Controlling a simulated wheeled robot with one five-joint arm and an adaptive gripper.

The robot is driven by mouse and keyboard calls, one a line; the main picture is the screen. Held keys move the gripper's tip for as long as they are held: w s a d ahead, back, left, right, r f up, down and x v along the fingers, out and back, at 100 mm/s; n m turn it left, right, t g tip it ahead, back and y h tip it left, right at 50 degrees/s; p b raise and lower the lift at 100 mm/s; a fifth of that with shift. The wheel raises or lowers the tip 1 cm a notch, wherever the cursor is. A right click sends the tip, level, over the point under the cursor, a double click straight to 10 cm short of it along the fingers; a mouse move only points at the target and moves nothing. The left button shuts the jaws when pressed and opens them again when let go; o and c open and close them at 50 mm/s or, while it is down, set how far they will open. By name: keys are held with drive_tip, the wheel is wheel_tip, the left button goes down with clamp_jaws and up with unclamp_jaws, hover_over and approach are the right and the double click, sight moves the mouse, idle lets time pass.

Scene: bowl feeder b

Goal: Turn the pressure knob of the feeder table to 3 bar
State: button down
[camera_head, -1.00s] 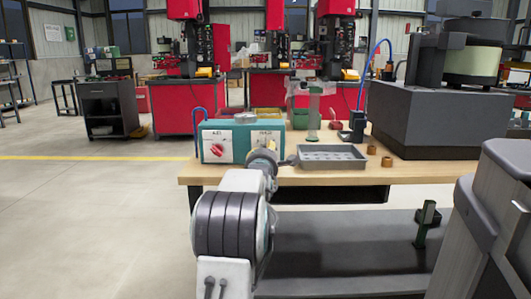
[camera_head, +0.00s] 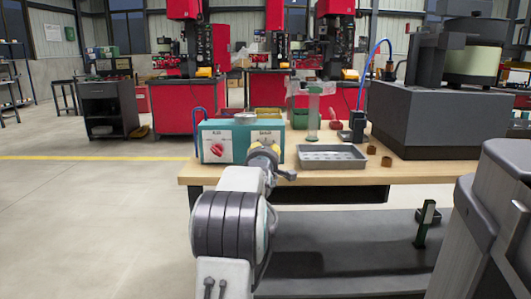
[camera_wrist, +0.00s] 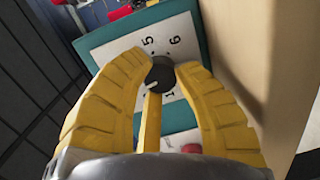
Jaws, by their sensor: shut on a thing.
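The teal control box (camera_head: 203,146) stands at the left end of the feeder table (camera_head: 410,172). My gripper (camera_head: 264,148) is at the right half of its front. In the wrist view, my gripper's yellow fingers (camera_wrist: 165,70) are shut on a small dark knob (camera_wrist: 161,72), one on each side of it. The white dial plate (camera_wrist: 120,47) around it shows a 5 and a 6 above the knob and a 1 at its lower right. The other numbers are hidden by the fingers. A pale mark shows on the knob, but its exact reading cannot be told.
A red knob (camera_head: 218,149) sits on the box's left half. A grey tray (camera_head: 333,163), small brown parts (camera_head: 372,150) and a large dark feeder block (camera_head: 430,125) stand on the table to the right. Open floor (camera_head: 90,220) lies at left.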

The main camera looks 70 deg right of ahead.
drive_tip(key=shift+r+m, duration=0.15)
drive_tip(key=shift+m, duration=0.15)
drive_tip(key=c, duration=0.9)
unclamp_jaws()
drive_tip(key=v, duration=1.2)
idle(0.4)
